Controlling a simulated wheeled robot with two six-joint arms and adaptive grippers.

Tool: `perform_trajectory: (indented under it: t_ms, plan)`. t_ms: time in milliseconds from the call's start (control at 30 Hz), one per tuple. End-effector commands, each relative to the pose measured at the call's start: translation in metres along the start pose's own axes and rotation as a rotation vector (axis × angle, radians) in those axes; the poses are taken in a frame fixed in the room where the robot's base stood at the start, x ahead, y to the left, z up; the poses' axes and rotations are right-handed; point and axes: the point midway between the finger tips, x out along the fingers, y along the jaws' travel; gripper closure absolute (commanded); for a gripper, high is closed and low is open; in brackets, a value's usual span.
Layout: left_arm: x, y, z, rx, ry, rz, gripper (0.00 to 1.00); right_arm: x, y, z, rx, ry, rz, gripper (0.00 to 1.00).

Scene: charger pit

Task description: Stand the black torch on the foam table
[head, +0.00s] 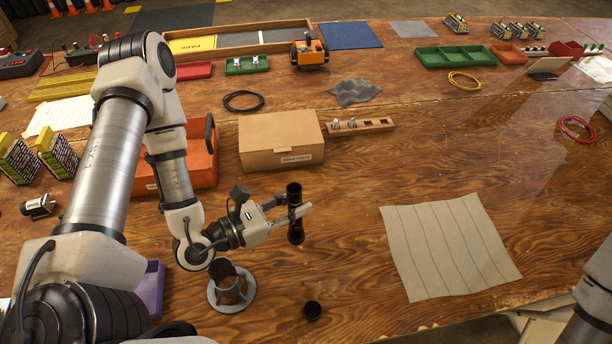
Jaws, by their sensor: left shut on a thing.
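The black torch (295,194) is upright in my left gripper (290,213), which is shut on it around the middle. It is over the wooden table (345,215), and I cannot tell whether its lower end touches the wood. A beige sheet with parallel lines (450,248) lies flat at the right. I cannot tell whether it is foam, and nothing stands on it. My right gripper is out of view; only part of my right arm shows at the lower right edge.
A grey ring-based holder (232,306) stands below my left wrist. A small black round piece (312,311) is near the front edge. A cardboard box (280,141) and wooden socket strip (361,126) stand behind the torch. Bare wood lies between torch and sheet.

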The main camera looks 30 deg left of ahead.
Motion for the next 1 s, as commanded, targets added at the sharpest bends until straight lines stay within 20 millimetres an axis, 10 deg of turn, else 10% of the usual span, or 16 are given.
perform_trajectory:
  t_ms: [400,700,1000]
  plan:
    - [0.031,0.053,-0.014,-0.001,-0.011,0.005,1.00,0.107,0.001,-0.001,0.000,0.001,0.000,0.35]
    - [0.065,0.115,-0.007,0.002,0.001,0.002,1.00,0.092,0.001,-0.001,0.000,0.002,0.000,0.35]
    - [0.073,0.122,-0.043,-0.002,0.004,0.000,1.00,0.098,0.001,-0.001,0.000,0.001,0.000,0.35]
